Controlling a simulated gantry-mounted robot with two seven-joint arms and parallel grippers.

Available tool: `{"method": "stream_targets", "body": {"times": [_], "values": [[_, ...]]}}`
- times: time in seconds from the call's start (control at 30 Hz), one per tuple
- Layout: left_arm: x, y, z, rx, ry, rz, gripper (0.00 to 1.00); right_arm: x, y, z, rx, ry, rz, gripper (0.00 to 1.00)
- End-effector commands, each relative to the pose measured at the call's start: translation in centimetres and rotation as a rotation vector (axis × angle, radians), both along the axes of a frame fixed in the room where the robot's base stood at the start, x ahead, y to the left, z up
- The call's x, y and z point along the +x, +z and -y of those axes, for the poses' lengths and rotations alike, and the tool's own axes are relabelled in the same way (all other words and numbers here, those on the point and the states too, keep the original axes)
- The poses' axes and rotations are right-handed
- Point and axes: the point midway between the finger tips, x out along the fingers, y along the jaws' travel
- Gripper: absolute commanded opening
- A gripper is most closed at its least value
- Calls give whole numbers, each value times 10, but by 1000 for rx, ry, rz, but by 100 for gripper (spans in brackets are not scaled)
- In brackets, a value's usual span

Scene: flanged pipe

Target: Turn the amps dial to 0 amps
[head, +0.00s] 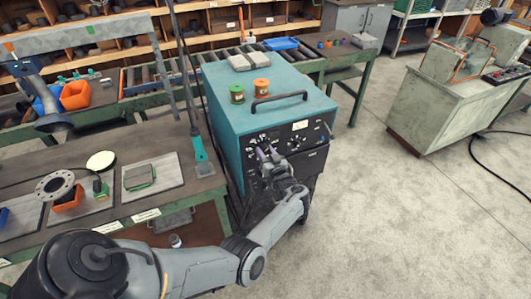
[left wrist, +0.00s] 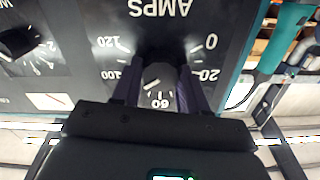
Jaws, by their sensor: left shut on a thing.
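The amps dial (left wrist: 162,54) is a dark knob below the word AMPS on a black panel, seen upside down in the left wrist view. My left gripper (left wrist: 160,78) is shut on it, with a finger on each side. The printed numbers 120, 100, 60, 20 and 0 show around it; the 0 mark (left wrist: 210,41) is at the right in this view. The fingers hide much of the dial, and I cannot tell its setting. In the head view the left gripper (head: 266,154) is at the front panel of the teal machine (head: 228,93). My right gripper is out of view.
Another dark knob (left wrist: 17,41) is beside the amps dial on the panel. A workbench (head: 150,213) is at the left.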

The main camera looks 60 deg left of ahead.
Motion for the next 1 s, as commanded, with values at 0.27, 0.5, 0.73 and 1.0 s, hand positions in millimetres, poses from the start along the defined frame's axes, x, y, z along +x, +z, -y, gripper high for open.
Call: {"method": "stream_targets", "body": {"times": [0.27,0.5,0.73,1.0], "values": [[0,-2,1,-12,1,84,13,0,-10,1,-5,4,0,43],[0,-4,1,-36,1,261,13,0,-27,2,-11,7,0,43],[-1,-5,1,-68,2,476,13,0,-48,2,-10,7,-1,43],[-1,-5,0,-102,1,732,13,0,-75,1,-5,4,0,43]]}}
